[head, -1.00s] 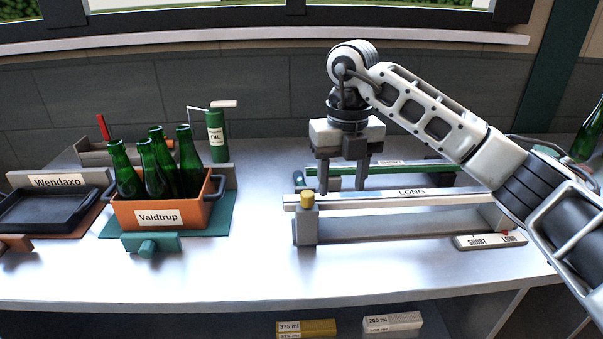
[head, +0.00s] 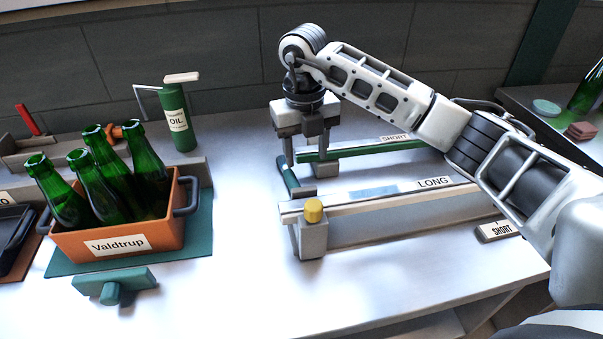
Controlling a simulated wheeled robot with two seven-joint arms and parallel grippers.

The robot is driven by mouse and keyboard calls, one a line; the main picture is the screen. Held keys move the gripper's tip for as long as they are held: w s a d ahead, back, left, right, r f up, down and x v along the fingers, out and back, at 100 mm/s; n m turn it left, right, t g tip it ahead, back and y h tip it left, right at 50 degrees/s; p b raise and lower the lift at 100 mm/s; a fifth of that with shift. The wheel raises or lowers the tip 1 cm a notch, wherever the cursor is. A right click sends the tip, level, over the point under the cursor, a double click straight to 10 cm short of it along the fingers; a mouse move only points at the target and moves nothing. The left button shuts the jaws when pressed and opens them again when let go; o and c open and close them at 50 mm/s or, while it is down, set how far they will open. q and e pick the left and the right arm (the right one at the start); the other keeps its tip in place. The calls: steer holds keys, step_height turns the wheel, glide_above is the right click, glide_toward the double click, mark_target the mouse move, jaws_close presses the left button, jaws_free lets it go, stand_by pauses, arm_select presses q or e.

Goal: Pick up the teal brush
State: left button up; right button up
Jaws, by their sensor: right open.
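A short dark teal rod (head: 289,178), which may be the teal brush's handle, lies at the left end of the rails. I cannot make out bristles on it. My right gripper (head: 307,166) points down with its jaws open and nothing seen between them. Its left finger is beside the teal rod; I cannot tell if they touch. A teal block with a round knob (head: 112,286) lies on the bench in front of the orange crate; it could also be the brush. My left gripper is out of view.
The white LONG rail (head: 395,193) with a yellow knob (head: 313,211) stands in front of the green SHORT rail (head: 385,148). An orange crate (head: 165,232) of green bottles and an oil can (head: 177,130) are left. Bench between crate and rails is clear.

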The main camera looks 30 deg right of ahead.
mark_target(290, 177)
step_height(290, 177, down, 2)
steer(key=shift+f, duration=0.25)
steer(key=f, duration=0.3)
steer(key=f+p, duration=0.1)
steer(key=shift+s+d+f, duration=0.1)
steer(key=shift+s+f, duration=0.05)
steer(key=shift+s, duration=0.1)
steer(key=shift+w+f, duration=0.2)
steer(key=shift+f, duration=0.3)
steer(key=shift+r, duration=0.1)
steer(key=c, duration=1.1)
